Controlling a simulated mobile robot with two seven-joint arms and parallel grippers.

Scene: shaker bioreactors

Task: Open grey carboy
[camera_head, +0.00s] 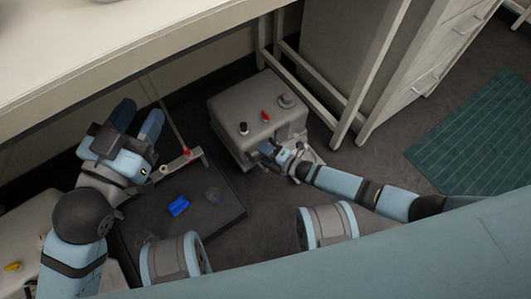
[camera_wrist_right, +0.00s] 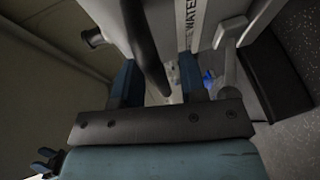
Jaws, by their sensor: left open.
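The grey carboy (camera_head: 225,108) stands on the floor under the bench in the head view. Its top carries a black cap (camera_head: 243,128), a red piece (camera_head: 265,116) and a wide grey cap (camera_head: 287,100). My right gripper (camera_head: 268,151) is at the carboy's near side, below its top. In the right wrist view its two blue fingers (camera_wrist_right: 160,85) stand apart, and a dark curved tube or handle (camera_wrist_right: 145,45) passes between them. A pale surface lettered "WATER" (camera_wrist_right: 192,25) is close ahead. My left gripper (camera_head: 137,118) is open and empty, left of the carboy.
A dark tray (camera_head: 225,213) on the floor holds a blue object (camera_head: 178,205) and a small clear one (camera_head: 212,195). A thin pole stand (camera_head: 185,156) is between left gripper and carboy. Bench (camera_head: 120,45) overhead, drawer cabinet (camera_head: 420,60) right, green mat (camera_head: 480,135) far right.

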